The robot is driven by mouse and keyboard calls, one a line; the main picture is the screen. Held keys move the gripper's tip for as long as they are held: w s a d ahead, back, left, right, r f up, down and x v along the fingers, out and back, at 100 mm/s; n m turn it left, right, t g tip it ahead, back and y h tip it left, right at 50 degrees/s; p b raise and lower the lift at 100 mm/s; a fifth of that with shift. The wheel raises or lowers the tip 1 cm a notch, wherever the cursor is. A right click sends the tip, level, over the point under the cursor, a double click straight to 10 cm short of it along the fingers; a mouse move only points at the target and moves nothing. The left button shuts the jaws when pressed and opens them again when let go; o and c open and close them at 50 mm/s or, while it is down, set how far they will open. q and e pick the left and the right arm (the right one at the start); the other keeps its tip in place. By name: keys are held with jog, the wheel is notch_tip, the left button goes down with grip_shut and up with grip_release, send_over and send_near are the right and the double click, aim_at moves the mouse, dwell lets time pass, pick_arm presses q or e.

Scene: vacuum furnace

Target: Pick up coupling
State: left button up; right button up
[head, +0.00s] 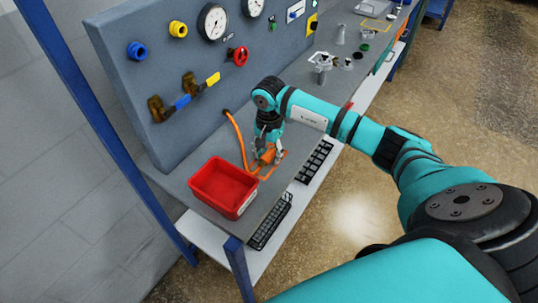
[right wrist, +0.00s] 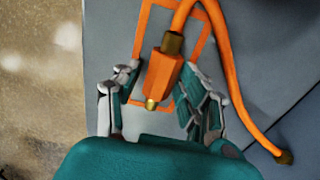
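The coupling (right wrist: 163,75) is an orange block with brass ends, at the end of an orange hose (right wrist: 228,70). In the right wrist view it lies over an orange outlined rectangle on the grey bench. My right gripper (right wrist: 165,88) is open, with one finger on each side of the coupling and gaps visible on both sides. In the head view the right gripper (head: 266,152) points down at the bench and partly hides the coupling. My left gripper is not in view.
A red bin (head: 222,187) stands close to the right gripper, towards the bench's near end. Black racks (head: 270,221) lie along the front edge. A grey panel (head: 140,80) with gauges and valves rises behind. Metal parts (head: 321,64) stand farther along the bench.

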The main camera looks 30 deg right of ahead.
grip_shut()
jog(key=shift+r, duration=0.15)
